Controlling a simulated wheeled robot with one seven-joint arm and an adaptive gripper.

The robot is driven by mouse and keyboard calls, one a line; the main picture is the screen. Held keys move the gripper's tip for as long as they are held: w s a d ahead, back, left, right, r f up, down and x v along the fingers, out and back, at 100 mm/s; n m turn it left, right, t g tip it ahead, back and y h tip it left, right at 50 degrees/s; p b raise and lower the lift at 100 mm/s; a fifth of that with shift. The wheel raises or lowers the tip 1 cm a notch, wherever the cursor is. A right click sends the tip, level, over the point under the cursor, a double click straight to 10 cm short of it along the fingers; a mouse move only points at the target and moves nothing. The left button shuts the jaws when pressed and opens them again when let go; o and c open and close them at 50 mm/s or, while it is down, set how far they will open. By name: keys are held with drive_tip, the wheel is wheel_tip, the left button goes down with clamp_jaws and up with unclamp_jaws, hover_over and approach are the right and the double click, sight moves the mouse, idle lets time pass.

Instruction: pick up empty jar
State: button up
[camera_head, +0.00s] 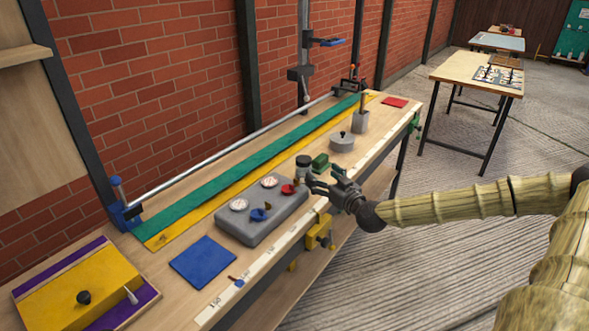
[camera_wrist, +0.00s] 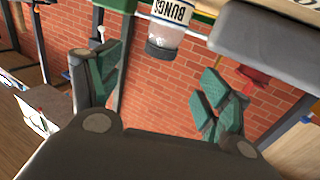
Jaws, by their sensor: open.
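A small clear jar with a dark lid (camera_head: 303,166) stands on the workbench, just behind the tips of my gripper. In the wrist view, which looks upside down, the jar (camera_wrist: 170,22) shows a white label reading "BUNGS" and seems to have little or nothing inside. My gripper (camera_head: 314,184) is open and empty at the bench's front edge. In the wrist view its green-padded fingers (camera_wrist: 155,90) are spread wide, with the jar beyond them and between them sideways. The jar's lower part is partly hidden in the head view.
A grey block with gauges and red and blue valve handles (camera_head: 262,222) is left of the jar.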

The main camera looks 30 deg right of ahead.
sight(309, 163)
drive_tip(key=shift+w+d+r, duration=0.2)
drive_tip(key=shift+w+d, duration=0.1)
drive_tip(key=shift+d, duration=0.15)
drive_tip(key=w, duration=0.2)
drive_tip(key=w+a, duration=0.1)
drive_tip(key=w, duration=0.1)
drive_tip(key=shift+w+b, duration=0.3)
drive_tip(key=shift+w, duration=0.05)
drive_tip(key=shift+w+d, duration=0.1)
drive_tip(key=shift+w, duration=0.45)
drive_tip(key=shift+w+f, duration=0.2)
drive_tip(key=shift+w, duration=2.3)
drive_tip(key=c, duration=1.1)
